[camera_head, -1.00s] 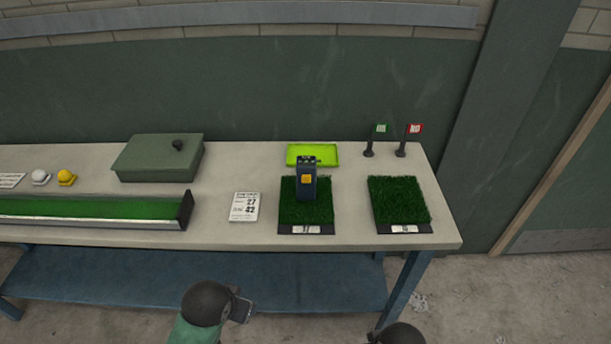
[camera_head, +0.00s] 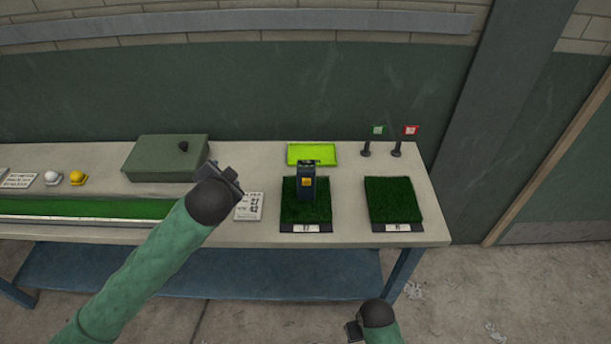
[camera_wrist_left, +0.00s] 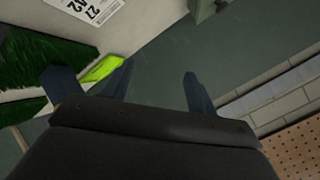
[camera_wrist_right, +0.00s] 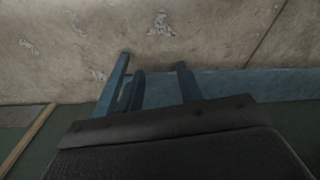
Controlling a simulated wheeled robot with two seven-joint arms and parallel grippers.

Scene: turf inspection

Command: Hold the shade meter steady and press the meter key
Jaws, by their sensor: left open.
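The shade meter (camera_head: 307,188) is a dark upright block standing on the left turf sample (camera_head: 290,212). An orange square key (camera_head: 307,182) shows on its front. My left gripper (camera_head: 230,176) is open and empty, over the bench to the left of the meter and apart from it. In the left wrist view its two fingers (camera_wrist_left: 157,82) are spread, with a dark blue block, probably the meter (camera_wrist_left: 62,84), to their left. My right gripper (camera_head: 352,330) is low in front of the bench; in the right wrist view its fingers (camera_wrist_right: 161,84) are apart with nothing between them.
A second turf sample (camera_head: 394,203) lies to the right. A bright green tray (camera_head: 313,154) is behind the meter, with green (camera_head: 377,131) and red (camera_head: 411,131) flags at back right. A printed card (camera_head: 249,208) and a green box (camera_head: 160,160) are at left.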

